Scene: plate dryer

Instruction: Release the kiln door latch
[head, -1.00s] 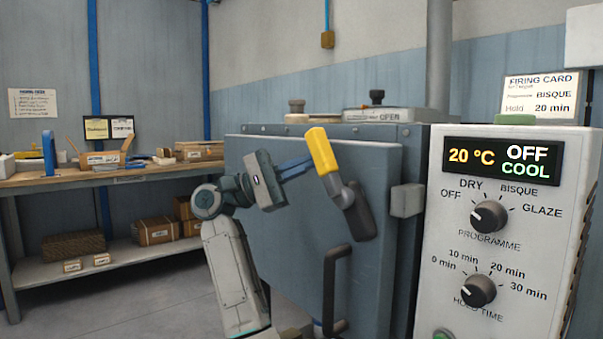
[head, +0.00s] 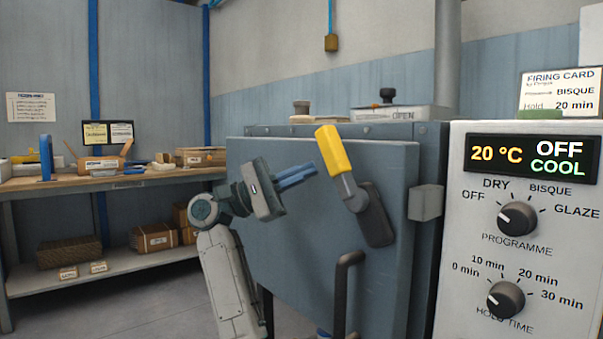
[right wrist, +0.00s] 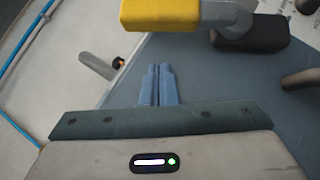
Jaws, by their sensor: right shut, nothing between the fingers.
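The kiln door (head: 300,225) is a blue-grey panel; I cannot tell whether it is ajar. Its latch lever has a yellow grip (head: 333,150) tilted up and to the left from a dark pivot plate (head: 376,217). A grey catch block (head: 427,203) sits at the door's right edge. My right gripper (head: 315,171) is shut and empty, its blue fingers left of the lever, just below the yellow grip. In the right wrist view the fingertips (right wrist: 159,68) are apart from the yellow grip (right wrist: 160,13). My left gripper is out of view.
A black door handle (head: 343,290) stands out below the latch. The control box (head: 470,225) at the right reads 20 °C, OFF, COOL. A workbench (head: 130,180) with boxes stands at the left. Floor shows clear between it and the kiln.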

